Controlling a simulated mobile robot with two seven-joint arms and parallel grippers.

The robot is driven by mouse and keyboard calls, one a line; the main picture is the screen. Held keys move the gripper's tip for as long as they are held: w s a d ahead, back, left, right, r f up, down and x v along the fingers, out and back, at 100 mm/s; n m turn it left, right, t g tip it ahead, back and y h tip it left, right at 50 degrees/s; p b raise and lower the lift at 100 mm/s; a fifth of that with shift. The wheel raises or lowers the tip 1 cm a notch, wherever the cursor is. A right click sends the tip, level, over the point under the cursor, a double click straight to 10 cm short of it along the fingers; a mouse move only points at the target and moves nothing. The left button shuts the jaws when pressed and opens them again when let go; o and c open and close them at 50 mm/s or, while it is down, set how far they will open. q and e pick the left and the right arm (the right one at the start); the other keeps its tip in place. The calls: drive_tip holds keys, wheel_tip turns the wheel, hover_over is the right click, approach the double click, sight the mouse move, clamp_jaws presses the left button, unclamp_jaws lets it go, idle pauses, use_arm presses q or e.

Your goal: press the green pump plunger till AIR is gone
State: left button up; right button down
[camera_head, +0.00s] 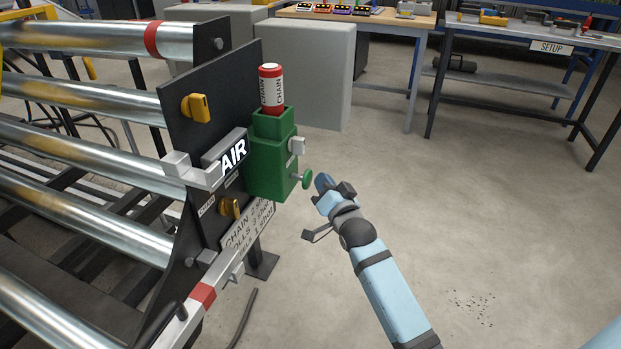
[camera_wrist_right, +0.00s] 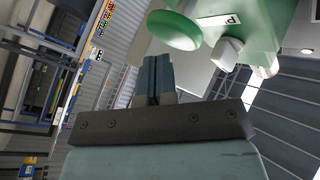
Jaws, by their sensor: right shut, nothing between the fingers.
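The green pump (camera_head: 272,160) is fixed to a dark upright plate, with a red and white CHAIN cartridge (camera_head: 271,88) standing in its top. Its round green plunger (camera_head: 307,180) sticks out at the lower right; in the right wrist view the plunger (camera_wrist_right: 174,30) is large, just beyond the fingertips. The AIR sign (camera_head: 233,154) reads white on black, left of the pump. My right gripper (camera_head: 323,183) is shut and empty, close to the right of the plunger. In the right wrist view its fingers (camera_wrist_right: 155,62) are together, and a small gap to the plunger seems to show. My left gripper is out of view.
Steel rollers (camera_head: 95,105) fill the left side. Yellow knobs (camera_head: 198,108) and a grey bracket (camera_head: 193,171) jut from the plate. A grey cabinet (camera_head: 300,70) and benches stand behind.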

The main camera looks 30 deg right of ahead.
drive_tip(key=shift+w+a, duration=0.6)
drive_tip(key=shift+w, duration=0.05)
idle(1.1)
drive_tip(key=shift+w+a+r+p, duration=0.15)
drive_tip(key=shift+w+p, duration=0.4)
drive_tip(key=shift+p, duration=0.05)
idle(1.2)
drive_tip(key=shift+s, duration=0.1)
drive_tip(key=shift+s+d+p, duration=0.2)
drive_tip(key=shift+s+p, duration=0.15)
drive_tip(key=shift+p, duration=0.2)
drive_tip(key=shift+s+d+p, duration=0.15)
drive_tip(key=shift+s+p, duration=0.15)
drive_tip(key=shift+s, duration=0.55)
drive_tip(key=shift+s+d+p, duration=1.2)
drive_tip(key=shift+s+d, duration=0.5)
drive_tip(key=shift+s, duration=0.2)
